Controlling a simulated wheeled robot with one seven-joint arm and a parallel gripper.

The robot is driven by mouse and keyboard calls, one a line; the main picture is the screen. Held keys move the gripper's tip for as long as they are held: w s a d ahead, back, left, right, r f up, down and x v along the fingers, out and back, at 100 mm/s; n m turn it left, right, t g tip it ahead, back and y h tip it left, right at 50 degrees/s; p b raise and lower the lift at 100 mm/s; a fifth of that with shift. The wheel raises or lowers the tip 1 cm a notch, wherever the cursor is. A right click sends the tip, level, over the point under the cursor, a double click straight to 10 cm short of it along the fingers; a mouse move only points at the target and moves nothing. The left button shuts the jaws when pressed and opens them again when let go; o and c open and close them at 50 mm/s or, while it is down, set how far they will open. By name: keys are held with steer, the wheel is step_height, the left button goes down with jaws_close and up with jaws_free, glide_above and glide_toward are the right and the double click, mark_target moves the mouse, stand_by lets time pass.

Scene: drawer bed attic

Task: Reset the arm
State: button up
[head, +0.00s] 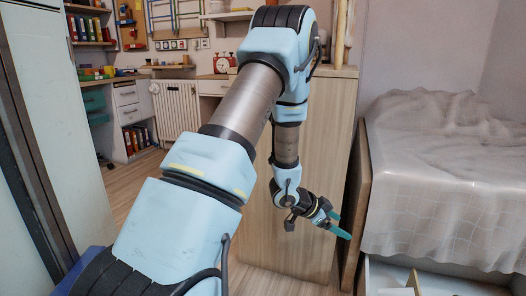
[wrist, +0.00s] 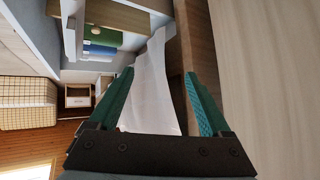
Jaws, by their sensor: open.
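My arm (head: 240,110) reaches forward from the lower left of the head view and bends down in front of a wooden cabinet side. My gripper (head: 341,225) hangs at the arm's end, close to the edge of the bed. Its green fingers point to the right and slightly down. In the wrist view my gripper (wrist: 158,95) is open, with a wide gap between the fingers and nothing held. Beyond the gap lies the white bed cover (wrist: 152,85), apart from the fingers.
The wooden cabinet (head: 325,165) stands behind my forearm. The bed with its white cover (head: 440,190) is at the right, above an open drawer (head: 387,280). A desk, a radiator (head: 178,110) and shelves stand at the back left. Some wood floor (head: 135,183) is clear at the left.

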steer(key=w+a+r+n+t+y, duration=0.2)
steer(key=a+r+n+y, duration=0.25)
steer(key=a, duration=0.55)
steer(key=w+a+r+n+t+y, duration=0.1)
steer(key=a+r+n+y, duration=0.3)
steer(key=a, duration=0.7)
steer(key=s+a+r+n+g+p, duration=0.1)
steer(key=s+a+r+n, duration=0.15)
steer(key=s, duration=0.25)
steer(key=s+a+r+n+g+y, duration=0.1)
steer(key=s+a+r+n+g, duration=0.15)
steer(key=s+a, duration=0.2)
steer(key=s+a+r+n+p, duration=0.1)
steer(key=s+a+r+n, duration=0.15)
steer(key=s, duration=0.35)
step_height(320, 180, up, 36)
steer(key=p, duration=3.6)
steer(key=shift+w+p, duration=0.35)
steer(key=shift+d+r, duration=0.1)
